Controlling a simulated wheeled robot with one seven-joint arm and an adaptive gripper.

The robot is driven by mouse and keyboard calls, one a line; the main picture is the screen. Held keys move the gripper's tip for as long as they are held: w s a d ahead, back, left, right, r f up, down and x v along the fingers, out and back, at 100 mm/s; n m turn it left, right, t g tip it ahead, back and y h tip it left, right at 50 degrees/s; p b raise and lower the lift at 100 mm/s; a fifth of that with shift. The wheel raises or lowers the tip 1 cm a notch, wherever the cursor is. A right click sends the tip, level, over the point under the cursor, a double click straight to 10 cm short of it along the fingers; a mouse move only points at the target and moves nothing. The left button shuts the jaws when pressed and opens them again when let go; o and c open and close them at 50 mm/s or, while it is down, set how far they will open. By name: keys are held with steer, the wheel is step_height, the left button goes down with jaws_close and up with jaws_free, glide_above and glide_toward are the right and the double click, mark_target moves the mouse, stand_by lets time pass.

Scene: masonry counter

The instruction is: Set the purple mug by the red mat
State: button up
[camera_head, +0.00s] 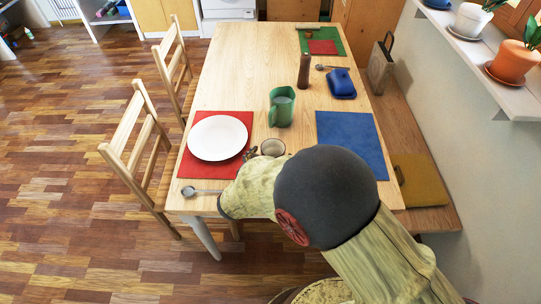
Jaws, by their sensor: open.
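The red mat (187,165) lies at the near left of the wooden table, with a white plate (217,138) on it. A small round mug (272,147) stands just right of the red mat; it looks greyish, and I cannot make out purple on it. My arm covers the near part of the table and hides part of this mug's surroundings. My gripper (251,154) is mostly hidden by the arm; its dark fingers show between the plate and the mug, close to the mug's left side. It is open, and I cannot tell whether it touches the mug.
A green jug (281,107) stands beyond the mug. A blue mat (352,144) lies to the right, a blue butter dish (341,84) and a brown mill (304,71) farther back. A spoon (201,191) lies at the near left edge. Chairs (139,140) stand left.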

steer(key=shift+r, duration=0.25)
steer(key=p+v, duration=0.4)
steer(key=v, duration=0.8)
steer(key=s+d+r+m+g+h, duration=0.1)
steer(key=s+d+r+m+g, duration=0.1)
steer(key=d+r+m+g, duration=0.45)
steer(key=s+d+r+m+g+h, duration=0.15)
steer(key=d+r+m, duration=0.25)
steer(key=d+m, duration=0.6)
steer(key=s+d+r+m+t+y, duration=0.1)
steer(key=s+d+r+m+y, duration=0.4)
steer(key=s+r+m+y, duration=0.3)
steer(key=s+r+m, duration=0.3)
steer(key=s+m, duration=0.2)
steer(key=m, duration=0.1)
steer(key=shift+r+m, duration=0.2)
steer(key=shift+m, duration=0.15)
